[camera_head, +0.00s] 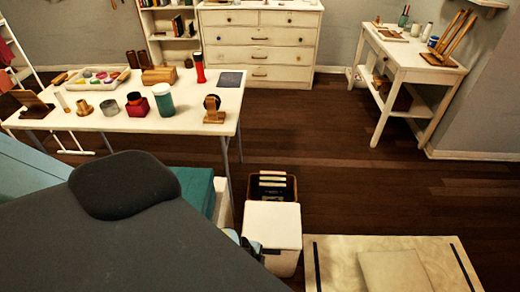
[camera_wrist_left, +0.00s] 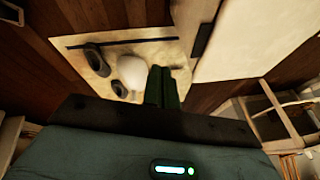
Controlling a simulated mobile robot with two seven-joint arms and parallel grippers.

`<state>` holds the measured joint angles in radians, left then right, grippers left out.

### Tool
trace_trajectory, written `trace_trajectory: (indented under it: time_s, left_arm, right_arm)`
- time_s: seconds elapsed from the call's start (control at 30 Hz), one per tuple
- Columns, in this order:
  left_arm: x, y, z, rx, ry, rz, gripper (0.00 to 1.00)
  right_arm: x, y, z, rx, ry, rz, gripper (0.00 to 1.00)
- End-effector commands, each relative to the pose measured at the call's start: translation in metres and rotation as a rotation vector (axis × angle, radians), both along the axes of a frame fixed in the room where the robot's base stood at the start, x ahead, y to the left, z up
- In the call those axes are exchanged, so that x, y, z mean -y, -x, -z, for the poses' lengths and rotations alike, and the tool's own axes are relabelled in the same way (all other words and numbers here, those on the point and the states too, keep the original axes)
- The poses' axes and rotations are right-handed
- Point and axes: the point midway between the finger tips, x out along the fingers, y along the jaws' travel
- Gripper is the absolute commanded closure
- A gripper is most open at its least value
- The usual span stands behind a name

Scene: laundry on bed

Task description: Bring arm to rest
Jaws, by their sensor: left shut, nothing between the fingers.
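My left gripper (camera_wrist_left: 163,82) shows in the left wrist view as two dark green fingers side by side. They are shut with nothing between them. They are above the pale mat and clear of any object I can make out. In the head view a large dark grey part of my own arm fills the lower left and hides what lies under it. I cannot make out the left gripper there. My right gripper is in neither view.
A pale mat (camera_head: 335,265) with dark strips lies on the floor at lower right. A white-topped box (camera_head: 272,225) and a brown bin (camera_head: 265,174) stand beside it. A cluttered white table (camera_head: 185,118) is at left.

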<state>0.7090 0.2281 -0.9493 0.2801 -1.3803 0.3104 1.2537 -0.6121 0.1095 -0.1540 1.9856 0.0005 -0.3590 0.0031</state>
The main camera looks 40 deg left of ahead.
Motion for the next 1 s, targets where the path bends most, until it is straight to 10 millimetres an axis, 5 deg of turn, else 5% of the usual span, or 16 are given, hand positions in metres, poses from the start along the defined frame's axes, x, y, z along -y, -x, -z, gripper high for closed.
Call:
trace_trajectory:
  time_s: [0.63,0.77,1.0]
  left_arm:
    - [0.007,0.012,-0.003,0.001,0.011,-0.002,1.00]
    - [0.041,0.027,0.001,0.029,0.084,-0.017,1.00]
    - [0.135,0.072,-0.017,0.131,0.305,-0.158,1.00]
  right_arm:
    - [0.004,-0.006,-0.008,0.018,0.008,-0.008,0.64]
    - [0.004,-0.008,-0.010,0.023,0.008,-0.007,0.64]
    - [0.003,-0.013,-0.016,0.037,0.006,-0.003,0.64]
